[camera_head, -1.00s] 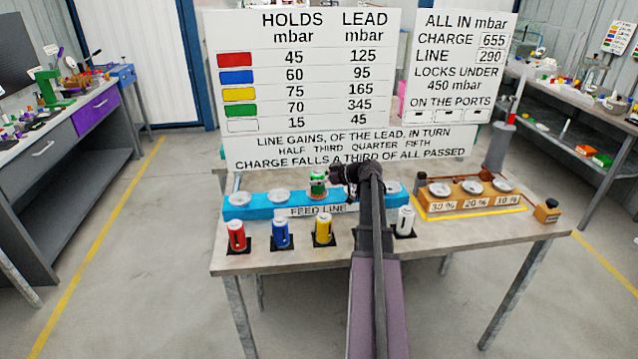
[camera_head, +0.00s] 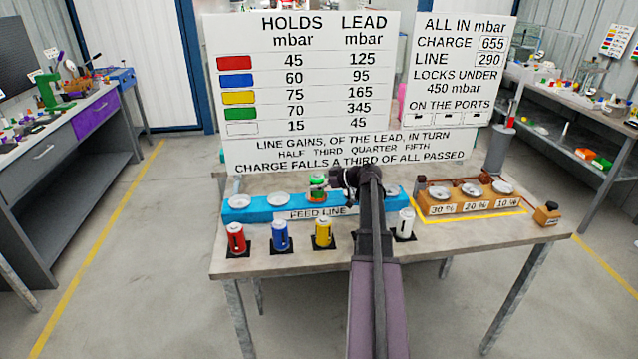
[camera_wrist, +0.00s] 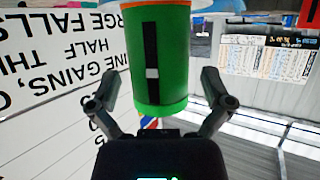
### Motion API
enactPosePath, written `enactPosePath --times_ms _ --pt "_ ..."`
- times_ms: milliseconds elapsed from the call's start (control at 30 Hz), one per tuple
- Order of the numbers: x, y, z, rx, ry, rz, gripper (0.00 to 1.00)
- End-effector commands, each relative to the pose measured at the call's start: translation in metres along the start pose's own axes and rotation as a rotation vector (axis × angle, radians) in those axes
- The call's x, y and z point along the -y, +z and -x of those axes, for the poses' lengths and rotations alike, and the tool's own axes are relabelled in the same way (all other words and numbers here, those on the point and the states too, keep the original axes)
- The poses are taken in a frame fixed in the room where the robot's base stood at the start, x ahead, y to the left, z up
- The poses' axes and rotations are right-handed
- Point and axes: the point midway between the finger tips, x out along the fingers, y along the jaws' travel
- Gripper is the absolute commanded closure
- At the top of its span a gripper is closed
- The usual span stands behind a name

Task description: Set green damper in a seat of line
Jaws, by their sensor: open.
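The green damper (camera_head: 318,188) stands upright at the third seat from the left on the blue feed line (camera_head: 240,214). How its base meets the seat is too small to tell. My gripper (camera_head: 333,180) reaches it from the right in the head view. In the wrist view the green damper (camera_wrist: 160,75), with a black stripe and a white mark, is between the spread fingers of my gripper (camera_wrist: 160,82). The fingers are open, one on each side of it. Two pale round seats (camera_head: 277,200) to its left are empty. My arm partly hides the line's right end.
Red (camera_head: 236,238), blue (camera_head: 281,235), yellow (camera_head: 323,233) and white (camera_head: 405,224) dampers stand on black pads along the table front. An orange block (camera_head: 455,207) with three seats stands at the right. The sign board (camera_head: 320,90) rises behind the line.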

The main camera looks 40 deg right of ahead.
Motion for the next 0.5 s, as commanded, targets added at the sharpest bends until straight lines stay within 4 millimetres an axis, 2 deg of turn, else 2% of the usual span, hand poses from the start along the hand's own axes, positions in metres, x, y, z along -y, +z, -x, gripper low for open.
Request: enactPosePath --times_ms 267,500 --pt "0.000 -0.004 0.003 0.000 0.001 0.000 0.00" --pt "0.000 -0.005 0.032 0.000 0.002 -0.001 0.00"
